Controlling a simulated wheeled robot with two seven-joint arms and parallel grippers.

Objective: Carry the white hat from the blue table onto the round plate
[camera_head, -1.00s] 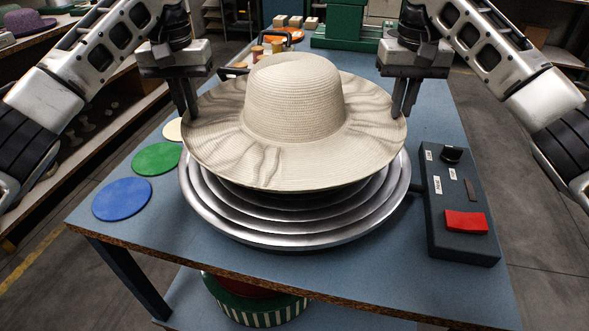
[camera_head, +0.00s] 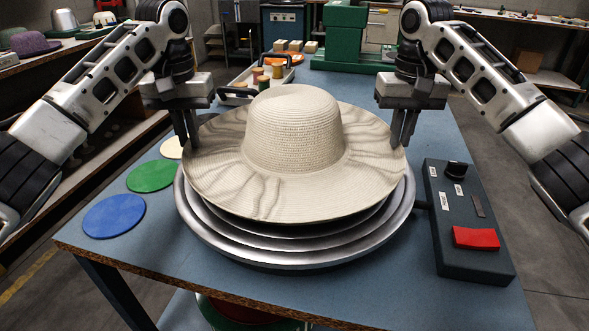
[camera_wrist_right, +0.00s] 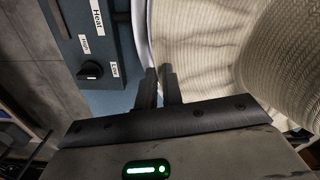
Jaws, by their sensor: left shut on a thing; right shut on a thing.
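The white hat (camera_head: 295,130), cream and woven with a wide wavy brim, is upright over the round plate (camera_head: 290,257), a silver disc with concentric stepped rings. My left gripper (camera_head: 191,142) is shut on the brim's left edge. My right gripper (camera_head: 402,143) is shut on the brim's right edge; in the right wrist view the right gripper (camera_wrist_right: 164,78) has its fingers at the brim (camera_wrist_right: 200,62). The hat hides the plate's middle, and I cannot tell whether the brim touches the rings.
The blue table (camera_head: 140,240) holds a dark control box (camera_head: 465,220) with a red button at right. Blue (camera_head: 114,216), green and cream discs lie at left. A tray of spools (camera_head: 262,75) and a green machine (camera_head: 342,35) stand behind.

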